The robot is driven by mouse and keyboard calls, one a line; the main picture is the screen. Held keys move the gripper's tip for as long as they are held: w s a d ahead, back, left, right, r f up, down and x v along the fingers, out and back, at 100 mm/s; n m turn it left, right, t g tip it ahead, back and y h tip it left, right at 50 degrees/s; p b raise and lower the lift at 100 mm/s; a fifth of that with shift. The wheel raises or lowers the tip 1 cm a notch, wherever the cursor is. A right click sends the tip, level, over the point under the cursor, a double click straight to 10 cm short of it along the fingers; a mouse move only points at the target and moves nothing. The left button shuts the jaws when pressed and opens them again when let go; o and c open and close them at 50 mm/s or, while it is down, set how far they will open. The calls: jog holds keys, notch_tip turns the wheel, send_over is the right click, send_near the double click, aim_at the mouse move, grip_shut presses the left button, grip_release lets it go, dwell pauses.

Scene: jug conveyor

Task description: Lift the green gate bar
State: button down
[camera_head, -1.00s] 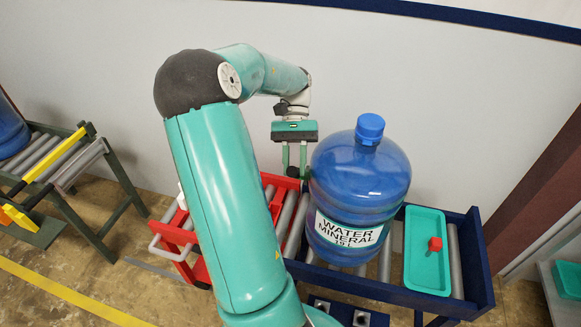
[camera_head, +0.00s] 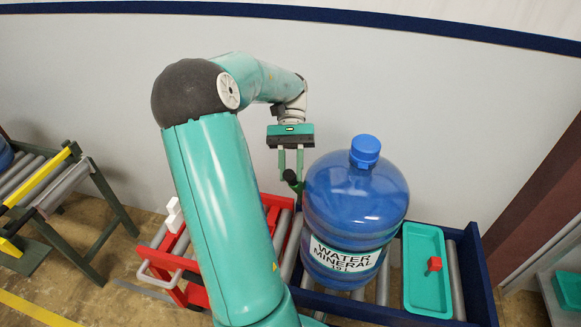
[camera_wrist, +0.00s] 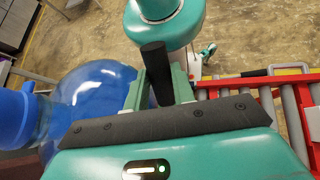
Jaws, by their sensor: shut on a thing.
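My gripper (camera_head: 291,174) is just left of the water jug, above the rollers, with its fingers closed on the green gate bar (camera_head: 294,184). Only a short dark green piece of the bar shows, sloping down to the right; the jug hides where it leads. In the wrist view the bar's dark, round grip (camera_wrist: 157,72) sits between my green fingers (camera_wrist: 158,90). The blue water jug (camera_head: 350,205) stands upright on the conveyor rollers, close beside my fingers; it fills the left of the wrist view (camera_wrist: 90,90).
A red roller cart (camera_head: 190,262) meets the blue-framed conveyor (camera_head: 478,270) on the left. Another conveyor with a yellow bar (camera_head: 38,178) stands far left. A plain wall is behind.

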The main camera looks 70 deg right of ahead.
jog(key=c, duration=1.2)
grip_release()
jog(key=shift+o, duration=0.2)
jog(key=shift+f, duration=0.1)
